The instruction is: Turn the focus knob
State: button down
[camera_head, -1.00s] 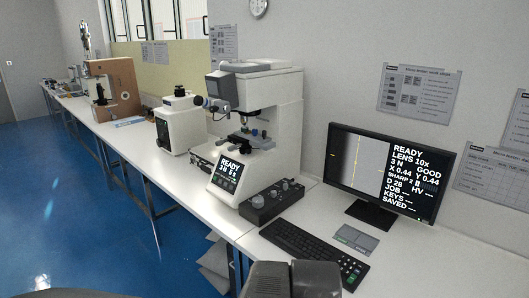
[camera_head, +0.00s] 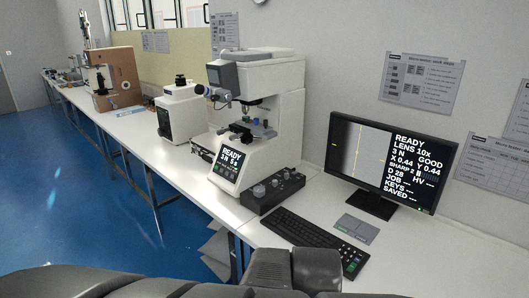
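The white hardness tester (camera_head: 289,112) stands on the bench in the middle of the view. Its front screen (camera_head: 230,164) reads READY and 3 N. A dark control box (camera_head: 263,204) with several round knobs (camera_head: 274,183) lies in front of its base. I cannot tell which knob is the focus knob. The monitor (camera_head: 437,147) to the right reads READY, LENS 10x, GOOD and SHARP 2, beside a grey image with a yellow vertical line. Dark grey parts of my arm cross the bottom edge, apart from the tester and the knobs. My gripper's fingertips are not seen.
A black keyboard (camera_head: 305,234) and a small grey pad (camera_head: 357,228) lie in front of the monitor. A smaller white tester (camera_head: 183,118) and a brown-sided machine (camera_head: 125,72) stand farther left. Blue floor lies open left of the bench.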

aim_at(259, 191)
jog(key=i+j, duration=0.25)
jog(key=i, duration=0.15)
jog(key=i+j+u, duration=0.1)
jog(key=i+j, duration=0.15)
jog(key=i, duration=0.2)
jog(key=i+j, duration=0.25)
jog(key=i, duration=0.15)
jog(key=i+j+u, duration=0.1)
jog(key=i, duration=0.35)
jog(key=j, duration=0.1)
